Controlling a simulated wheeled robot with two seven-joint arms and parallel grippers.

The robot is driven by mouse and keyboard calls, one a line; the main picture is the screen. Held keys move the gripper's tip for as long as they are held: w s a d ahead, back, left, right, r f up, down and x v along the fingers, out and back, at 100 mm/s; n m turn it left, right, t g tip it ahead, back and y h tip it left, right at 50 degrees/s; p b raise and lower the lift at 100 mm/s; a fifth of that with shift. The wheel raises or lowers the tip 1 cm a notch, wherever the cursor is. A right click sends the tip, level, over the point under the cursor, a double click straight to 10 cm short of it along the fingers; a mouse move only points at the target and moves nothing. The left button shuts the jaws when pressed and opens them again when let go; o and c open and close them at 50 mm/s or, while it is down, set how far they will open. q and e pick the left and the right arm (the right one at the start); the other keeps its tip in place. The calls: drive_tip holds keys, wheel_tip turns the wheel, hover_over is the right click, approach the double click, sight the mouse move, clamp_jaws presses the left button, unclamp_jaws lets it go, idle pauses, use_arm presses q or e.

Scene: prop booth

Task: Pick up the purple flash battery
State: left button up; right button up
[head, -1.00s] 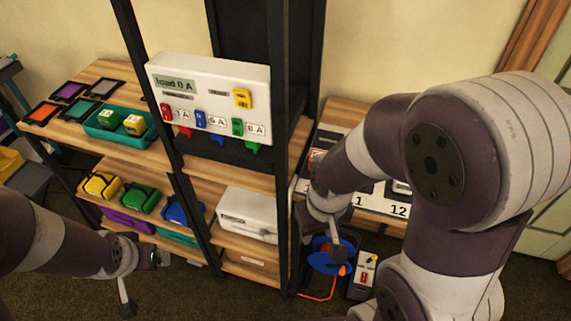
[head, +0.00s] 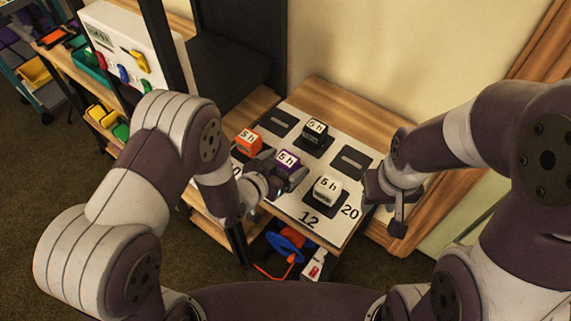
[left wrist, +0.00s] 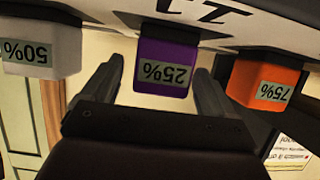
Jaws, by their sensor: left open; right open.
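The purple flash battery (head: 292,173) sits on the white charging board (head: 285,207), with a "5 h" label on top. In the left wrist view the purple battery (left wrist: 163,62) shows a "25%" label and appears upside down. My left gripper (head: 273,184) is open right beside it. In the left wrist view the open fingers (left wrist: 160,85) lie on either side of the battery's lower part in the picture. Whether they touch it I cannot tell. My right gripper (head: 388,205) is open and empty, to the right of the board.
A blue cable reel (head: 287,245) is below. A shelf unit with a black post stands at left.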

sight(291, 160)
use_arm(q)
drive_tip(key=x, duration=0.3)
drive_tip(key=shift+w+d+f, duration=0.1)
drive_tip(key=shift+w+f, duration=0.05)
drive_tip(key=shift+w, duration=0.05)
drive_tip(key=shift+s, duration=0.1)
drive_tip(key=c, duration=1.3)
